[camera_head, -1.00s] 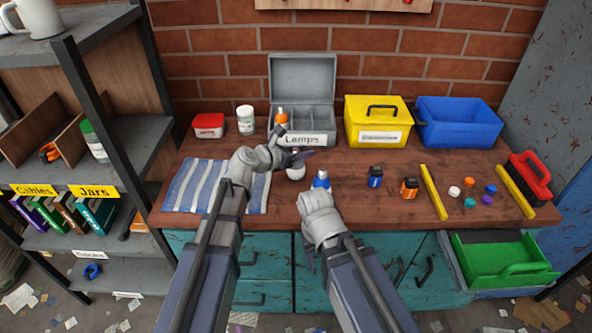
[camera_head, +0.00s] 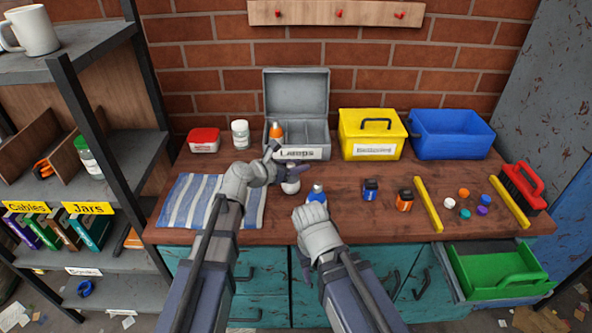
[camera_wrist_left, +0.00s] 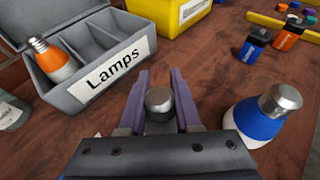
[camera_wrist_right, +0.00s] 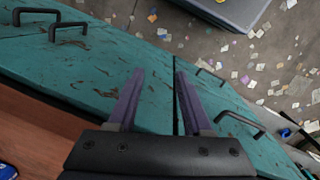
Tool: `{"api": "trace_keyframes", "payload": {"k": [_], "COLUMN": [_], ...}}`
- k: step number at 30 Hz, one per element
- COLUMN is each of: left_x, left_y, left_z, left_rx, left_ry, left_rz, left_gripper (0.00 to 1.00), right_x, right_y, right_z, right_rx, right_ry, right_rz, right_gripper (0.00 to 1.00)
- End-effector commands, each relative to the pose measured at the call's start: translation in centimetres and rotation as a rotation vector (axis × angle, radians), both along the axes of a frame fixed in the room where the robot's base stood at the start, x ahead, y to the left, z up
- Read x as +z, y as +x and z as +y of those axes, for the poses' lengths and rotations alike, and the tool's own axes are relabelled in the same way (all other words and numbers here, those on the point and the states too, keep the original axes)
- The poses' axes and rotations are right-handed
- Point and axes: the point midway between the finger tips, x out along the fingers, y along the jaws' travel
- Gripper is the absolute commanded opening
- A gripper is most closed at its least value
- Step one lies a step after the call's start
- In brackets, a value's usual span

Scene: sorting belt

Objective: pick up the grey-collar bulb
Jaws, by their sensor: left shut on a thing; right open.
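The bulb at my left gripper has a white body (camera_head: 290,186) in the head view. Its grey metal end (camera_wrist_left: 159,103) shows between the fingers in the left wrist view; its collar is hidden there. My left gripper (camera_head: 288,164) is shut on this bulb over the table, right of the striped cloth. Whether the bulb touches the table I cannot tell. A blue-collar bulb (camera_wrist_left: 259,122) stands just right of it. An orange-collar bulb (camera_head: 276,131) stands in the left compartment of the grey Lamps case (camera_head: 302,154). My right gripper (camera_wrist_right: 157,95) is open and empty in front of the teal cabinet.
The open Lamps case stands behind my left gripper. A yellow box (camera_head: 370,134) and blue bin (camera_head: 449,134) stand at the back right. Blue and orange batteries (camera_head: 371,189), yellow bars and coloured caps lie to the right. The striped cloth (camera_head: 190,202) is at the left.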

Motion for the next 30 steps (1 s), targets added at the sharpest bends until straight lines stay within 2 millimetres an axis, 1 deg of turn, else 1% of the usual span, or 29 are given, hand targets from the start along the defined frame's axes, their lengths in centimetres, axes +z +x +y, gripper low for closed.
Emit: {"api": "trace_keyframes", "payload": {"k": [8,18,21,24,30], "left_x": [3.1,8.5,9.5,9.9,9.9], "left_y": [0.1,0.1,0.1,0.1,0.1], "left_z": [0.0,0.0,0.0,0.0,0.0], "left_rx": [0.002,0.003,0.003,0.003,0.003], "left_ry": [-0.003,-0.004,-0.004,-0.004,-0.004], "left_rz": [-0.001,-0.001,-0.001,-0.001,-0.001], "left_gripper": [0.00,0.00,0.00,0.00,0.00], "right_x": [3.0,8.4,9.4,9.9,9.8], "right_y": [0.0,0.0,0.0,0.0,0.0], "right_z": [0.0,0.0,0.0,0.0,0.0], "right_rx": [0.000,-0.001,-0.001,-0.001,-0.001], "right_ry": [0.000,0.000,0.000,0.000,0.000], "right_rz": [0.000,0.000,0.000,0.000,0.000], "right_gripper": [0.50,0.50,0.50,0.50,0.50]}}
